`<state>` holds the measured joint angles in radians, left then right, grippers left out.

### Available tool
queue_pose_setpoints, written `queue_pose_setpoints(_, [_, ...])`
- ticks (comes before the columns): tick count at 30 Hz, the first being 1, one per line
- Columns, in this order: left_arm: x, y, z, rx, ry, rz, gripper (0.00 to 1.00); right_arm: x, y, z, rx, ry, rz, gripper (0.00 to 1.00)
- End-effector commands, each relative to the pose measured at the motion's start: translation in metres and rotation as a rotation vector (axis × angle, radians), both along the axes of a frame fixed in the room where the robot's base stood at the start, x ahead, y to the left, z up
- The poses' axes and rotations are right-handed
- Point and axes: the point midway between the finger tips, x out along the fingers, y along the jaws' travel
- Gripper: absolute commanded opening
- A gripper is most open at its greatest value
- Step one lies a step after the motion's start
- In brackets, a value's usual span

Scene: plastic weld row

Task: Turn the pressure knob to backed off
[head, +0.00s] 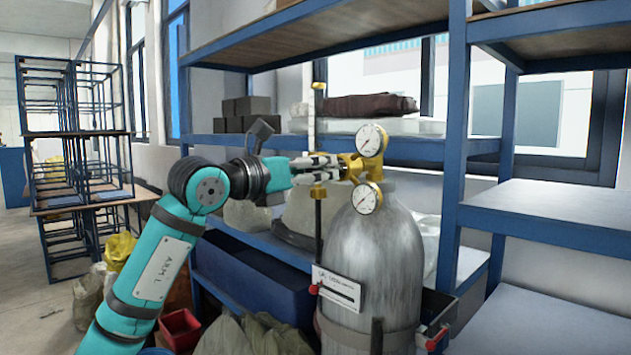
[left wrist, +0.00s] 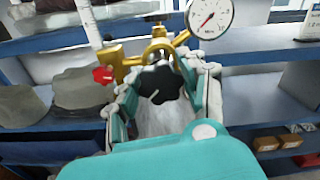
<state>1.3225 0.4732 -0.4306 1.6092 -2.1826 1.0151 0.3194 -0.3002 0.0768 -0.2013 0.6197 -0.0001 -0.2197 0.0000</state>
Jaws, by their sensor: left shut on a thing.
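The pressure knob (left wrist: 160,84) is black and lobed, with a short pale mark low on its face. In the left wrist view it sits between the fingers of my left gripper (left wrist: 163,90), which is shut on it. In the head view my left gripper (head: 332,168) reaches in from the left to the brass regulator (head: 352,167) and its fingers hide the knob. The regulator also shows in the left wrist view (left wrist: 158,50). An upper gauge (head: 371,140) and a lower gauge (head: 367,199) are fixed to it. My right gripper is not in view.
The grey gas cylinder (head: 372,265) stands below the regulator, with a white label plate (head: 337,289) at its left. A small red knob (left wrist: 103,75) is left of the pressure knob. Blue shelving (head: 455,120) with boxes and bags stands close behind and right.

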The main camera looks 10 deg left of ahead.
Motion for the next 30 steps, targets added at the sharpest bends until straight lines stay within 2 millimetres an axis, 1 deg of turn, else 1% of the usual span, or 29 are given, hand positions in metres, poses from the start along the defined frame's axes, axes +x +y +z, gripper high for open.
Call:
queue_pose_setpoints(3, [0.000, 0.000, 0.000, -0.027, 0.019, 0.000, 0.10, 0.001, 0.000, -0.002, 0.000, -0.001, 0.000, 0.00])
queue_pose_setpoints(10, [0.000, 0.000, 0.000, -0.028, 0.020, 0.000, 0.10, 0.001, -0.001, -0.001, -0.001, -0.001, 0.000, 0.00])
queue_pose_setpoints(11, [0.000, 0.000, 0.000, -0.028, 0.020, 0.000, 0.43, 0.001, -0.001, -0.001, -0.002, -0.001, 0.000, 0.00])
queue_pose_setpoints(16, [0.000, 0.000, 0.000, -0.026, 0.018, 0.000, 0.65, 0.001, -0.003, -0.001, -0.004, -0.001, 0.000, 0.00])
queue_pose_setpoints(26, [-0.002, 0.002, 0.000, -0.026, 0.017, 0.001, 0.66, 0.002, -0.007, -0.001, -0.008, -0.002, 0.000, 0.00])
queue_pose_setpoints(30, [-0.016, 0.012, 0.001, -0.025, 0.015, 0.002, 0.66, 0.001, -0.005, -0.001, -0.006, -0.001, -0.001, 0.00])
